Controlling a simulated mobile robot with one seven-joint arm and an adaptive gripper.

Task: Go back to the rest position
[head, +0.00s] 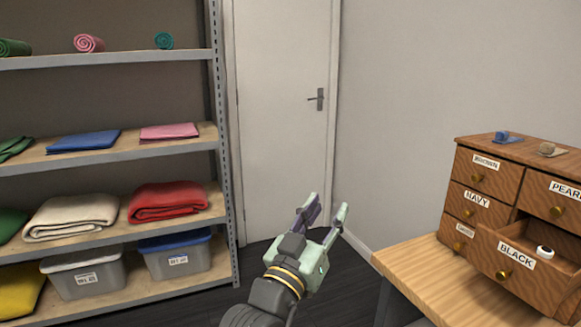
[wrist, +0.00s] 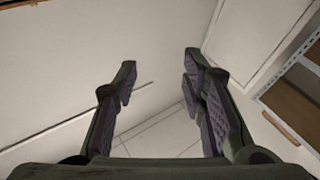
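My gripper (head: 326,212) is held up in free space in the head view, left of the wooden table and in front of the door. Its two fingers stand apart with nothing between them. In the wrist view the open fingers (wrist: 158,82) point toward the wall and floor, with an empty gap between them. Nothing touches the gripper.
A shelf rack (head: 110,155) with folded cloths and bins stands at left. A white door (head: 283,120) is behind. A wooden table (head: 425,272) at right bears a drawer cabinet (head: 495,190); its BLACK drawer (head: 515,258) is pulled out, holding a small white-and-black item.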

